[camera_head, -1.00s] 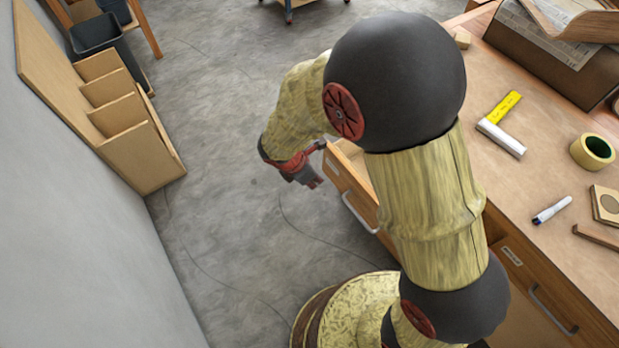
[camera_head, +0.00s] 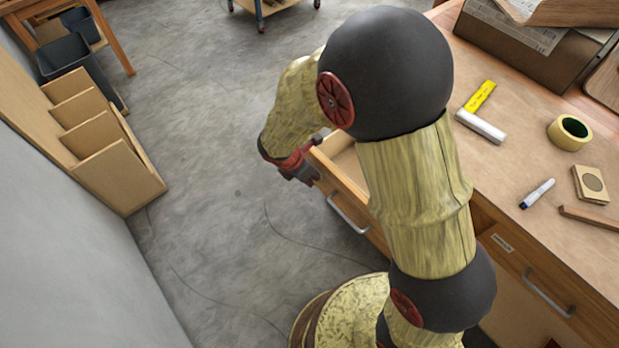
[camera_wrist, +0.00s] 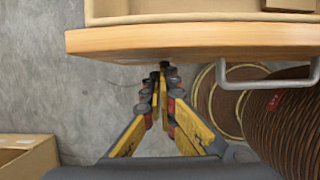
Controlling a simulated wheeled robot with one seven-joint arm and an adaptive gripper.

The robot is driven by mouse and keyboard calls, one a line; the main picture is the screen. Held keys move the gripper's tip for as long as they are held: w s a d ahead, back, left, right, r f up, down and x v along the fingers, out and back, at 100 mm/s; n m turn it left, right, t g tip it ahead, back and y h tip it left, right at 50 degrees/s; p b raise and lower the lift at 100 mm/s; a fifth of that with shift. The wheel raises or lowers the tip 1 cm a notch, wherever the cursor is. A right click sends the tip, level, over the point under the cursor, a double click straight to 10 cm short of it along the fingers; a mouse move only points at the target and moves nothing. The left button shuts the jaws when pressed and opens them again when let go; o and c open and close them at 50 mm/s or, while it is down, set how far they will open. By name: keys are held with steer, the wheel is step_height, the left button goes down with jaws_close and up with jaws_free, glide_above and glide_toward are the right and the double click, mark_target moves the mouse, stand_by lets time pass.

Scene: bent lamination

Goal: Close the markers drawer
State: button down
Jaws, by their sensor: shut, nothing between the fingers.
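An open wooden drawer (camera_head: 350,196) sticks out from the workbench, partly hidden behind my arm. Its front has a metal handle (camera_head: 347,214), and I can read no label on it. In the wrist view the drawer front's top edge (camera_wrist: 200,41) runs across the picture, with the handle (camera_wrist: 228,76) to the right. My gripper (camera_head: 311,180) is shut and empty, outside the drawer front near its far left end. In the wrist view its fingertips (camera_wrist: 163,68) sit right at the front's lower edge; I cannot tell whether they touch it.
A second drawer (camera_head: 515,262) to the right is shut. On the bench top (camera_head: 520,165) lie a marker (camera_head: 537,193), a tape roll (camera_head: 568,132) and a yellow-and-white square (camera_head: 480,122). A wooden divider rack (camera_head: 120,175) stands at left.

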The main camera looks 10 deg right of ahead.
steer(key=w+d+p, duration=0.3)
steer(key=w+d, duration=0.1)
steer(key=d, duration=0.3)
steer(key=w+d+p, duration=0.3)
steer(key=w+d, duration=0.1)
steer(key=d, duration=0.3)
steer(key=w+d+p, duration=0.3)
steer(key=w+d, duration=0.1)
steer(key=d, duration=0.3)
steer(key=shift+w, duration=0.1)
